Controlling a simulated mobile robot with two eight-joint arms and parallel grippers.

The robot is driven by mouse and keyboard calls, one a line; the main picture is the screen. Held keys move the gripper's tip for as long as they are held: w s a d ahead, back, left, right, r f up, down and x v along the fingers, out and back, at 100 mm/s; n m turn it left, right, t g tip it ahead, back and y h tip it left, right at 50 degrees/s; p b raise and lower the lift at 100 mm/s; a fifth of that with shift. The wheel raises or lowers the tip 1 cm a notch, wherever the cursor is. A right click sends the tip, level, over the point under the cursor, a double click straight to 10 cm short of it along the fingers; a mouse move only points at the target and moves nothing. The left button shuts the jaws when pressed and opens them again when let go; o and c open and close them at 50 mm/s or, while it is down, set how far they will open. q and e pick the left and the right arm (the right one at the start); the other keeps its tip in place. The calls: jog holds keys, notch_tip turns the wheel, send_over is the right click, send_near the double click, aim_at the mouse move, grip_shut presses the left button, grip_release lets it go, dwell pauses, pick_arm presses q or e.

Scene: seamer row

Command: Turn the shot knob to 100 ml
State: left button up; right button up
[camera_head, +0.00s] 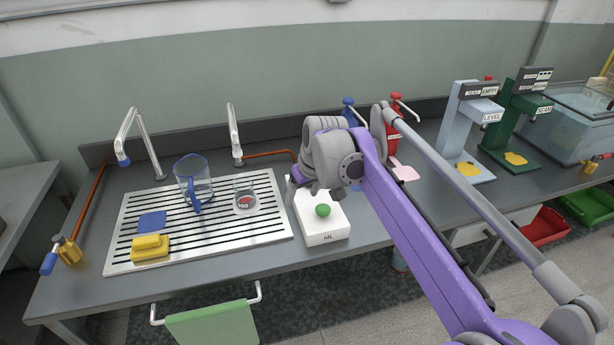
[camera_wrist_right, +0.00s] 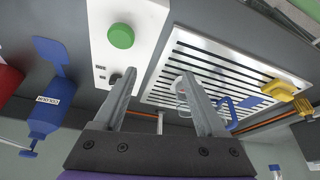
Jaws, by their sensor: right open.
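A white dosing box (camera_head: 322,230) with a green button (camera_head: 323,210) on top stands right of the drain board. In the right wrist view, the box (camera_wrist_right: 148,18) shows its green button (camera_wrist_right: 121,36) and a small dark knob (camera_wrist_right: 116,77). The knob is partly hidden behind one finger, and its setting cannot be read. In the head view the knob is hidden by my right arm. My right gripper (camera_wrist_right: 160,74) is open and empty, with one finger overlapping the knob's edge in the picture; contact cannot be told. My left gripper is out of view.
The slotted drain board (camera_head: 120,262) holds a blue-handled jug (camera_head: 193,178), a clear cup (camera_head: 245,199), a blue pad and a yellow sponge (camera_head: 150,247). A blue bottle (camera_wrist_right: 46,117) stands beside the box. Grey and green machines (camera_head: 522,125) stand at the right.

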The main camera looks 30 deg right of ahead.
jog(key=w+d+r, duration=0.2)
jog(key=w+d, duration=0.6)
jog(key=d, duration=0.1)
jog(key=x, duration=0.3)
jog(key=b+x, duration=0.1)
jog(key=x, duration=0.3)
jog(key=b+x, duration=0.1)
jog(key=x, duration=0.2)
jog(key=shift+w+d+f, duration=0.15)
jog(key=shift+w+d, duration=0.05)
jog(key=shift+w, duration=0.3)
grip_shut()
